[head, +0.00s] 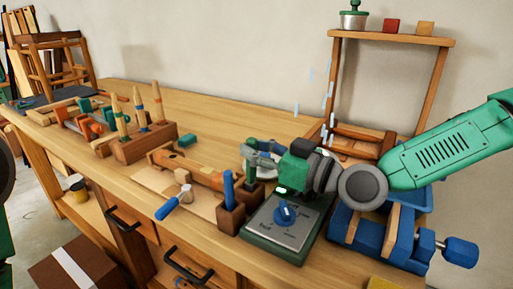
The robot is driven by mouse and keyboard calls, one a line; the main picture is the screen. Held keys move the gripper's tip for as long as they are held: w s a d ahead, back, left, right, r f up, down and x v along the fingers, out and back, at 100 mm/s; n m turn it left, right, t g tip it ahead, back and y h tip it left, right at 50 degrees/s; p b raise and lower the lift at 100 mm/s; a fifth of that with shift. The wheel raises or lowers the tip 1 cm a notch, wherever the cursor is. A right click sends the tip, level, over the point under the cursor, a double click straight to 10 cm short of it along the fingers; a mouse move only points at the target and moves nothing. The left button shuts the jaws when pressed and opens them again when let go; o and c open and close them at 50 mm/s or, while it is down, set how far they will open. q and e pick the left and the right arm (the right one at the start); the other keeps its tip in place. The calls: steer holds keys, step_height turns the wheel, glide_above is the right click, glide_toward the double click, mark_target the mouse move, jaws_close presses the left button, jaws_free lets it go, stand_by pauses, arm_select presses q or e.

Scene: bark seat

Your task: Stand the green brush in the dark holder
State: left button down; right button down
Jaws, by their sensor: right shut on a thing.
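The green brush (251,144) is upright between the fingers of my right gripper (260,154), which is shut on it. Its lower end is at a small dark holder (256,190) behind the green machine; I cannot tell whether it is inside the holder or just above it. A second dark brown holder (231,216), nearer the front, has a blue brush (229,188) standing in it. My left gripper does not show.
A green machine with a blue knob (287,238) sits just in front of the right gripper. A blue vise (385,240) is at right. A wooden block with upright tools (144,146) and a blue-handled tool (171,203) lie left.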

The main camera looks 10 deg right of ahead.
steer(key=shift+s+a, duration=0.1)
steer(key=shift+a, duration=0.45)
steer(key=shift+d, duration=0.4)
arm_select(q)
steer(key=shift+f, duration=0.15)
arm_select(e)
steer(key=shift+a+f, duration=0.1)
arm_select(q)
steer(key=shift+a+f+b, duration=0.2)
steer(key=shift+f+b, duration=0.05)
steer(key=shift+b, duration=0.1)
arm_select(e)
steer(key=shift+a+f, duration=0.2)
steer(key=shift+f, duration=0.05)
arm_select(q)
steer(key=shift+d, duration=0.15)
arm_select(e)
steer(key=c, duration=1.1)
jaws_free()
steer(key=shift+d, duration=0.2)
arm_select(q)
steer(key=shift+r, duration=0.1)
arm_select(e)
steer(key=shift+a+r, duration=0.1)
